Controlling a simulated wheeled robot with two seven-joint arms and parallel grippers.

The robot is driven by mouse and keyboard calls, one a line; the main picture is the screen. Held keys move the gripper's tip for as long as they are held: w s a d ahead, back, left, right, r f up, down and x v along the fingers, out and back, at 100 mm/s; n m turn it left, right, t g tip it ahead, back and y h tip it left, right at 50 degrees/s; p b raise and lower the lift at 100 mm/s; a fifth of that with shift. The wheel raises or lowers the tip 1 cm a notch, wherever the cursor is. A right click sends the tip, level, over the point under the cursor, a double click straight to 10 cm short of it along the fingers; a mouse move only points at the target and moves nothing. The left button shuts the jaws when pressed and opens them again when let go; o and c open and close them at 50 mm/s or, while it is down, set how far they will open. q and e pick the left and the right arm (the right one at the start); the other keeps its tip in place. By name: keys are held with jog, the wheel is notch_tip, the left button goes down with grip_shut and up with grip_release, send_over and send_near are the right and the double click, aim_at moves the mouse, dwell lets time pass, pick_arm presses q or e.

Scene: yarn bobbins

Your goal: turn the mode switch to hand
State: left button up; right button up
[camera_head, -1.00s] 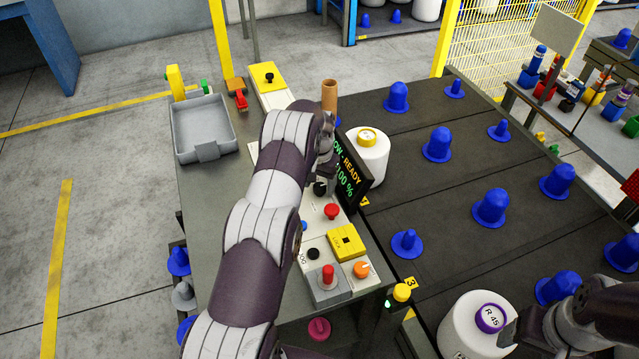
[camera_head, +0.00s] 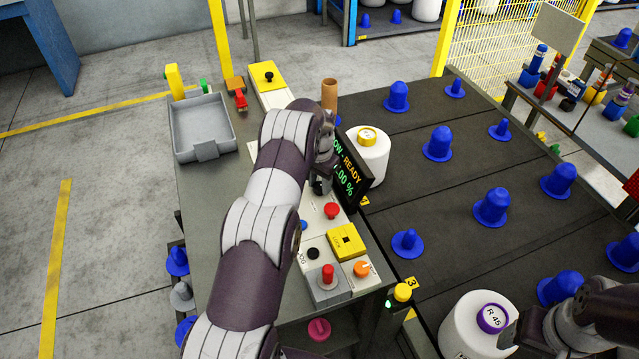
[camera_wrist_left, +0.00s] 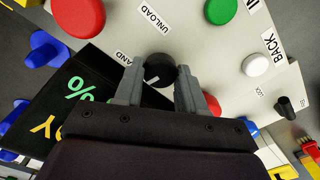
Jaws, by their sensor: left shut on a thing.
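The mode switch (camera_wrist_left: 160,71) is a black round knob with a short white mark, on a light control panel (camera_wrist_left: 205,60). A partly hidden label ending in "AND" lies just left of it in the left wrist view. My left gripper (camera_wrist_left: 160,90) is shut on the knob, one finger on each side. In the head view my left gripper (camera_head: 322,182) is down at the panel beside the display, and the arm hides part of the panel. My right gripper (camera_head: 512,334) is at the lower right near a white bobbin; its fingers are not clear.
Around the knob are a red button (camera_wrist_left: 78,16), a green button (camera_wrist_left: 220,10) and a white button (camera_wrist_left: 255,65). The black display (camera_head: 352,178) stands close beside the left gripper. A yellow box (camera_head: 346,243) and an orange knob (camera_head: 361,269) sit nearer on the panel.

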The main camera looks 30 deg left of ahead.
pick_arm(q)
jog(key=m+b, duration=0.1)
jog(key=m, duration=0.2)
jog(key=shift+m, duration=1.7)
jog(key=shift+b, duration=0.3)
jog(key=o, duration=1.1)
jog(key=shift+c, duration=0.2)
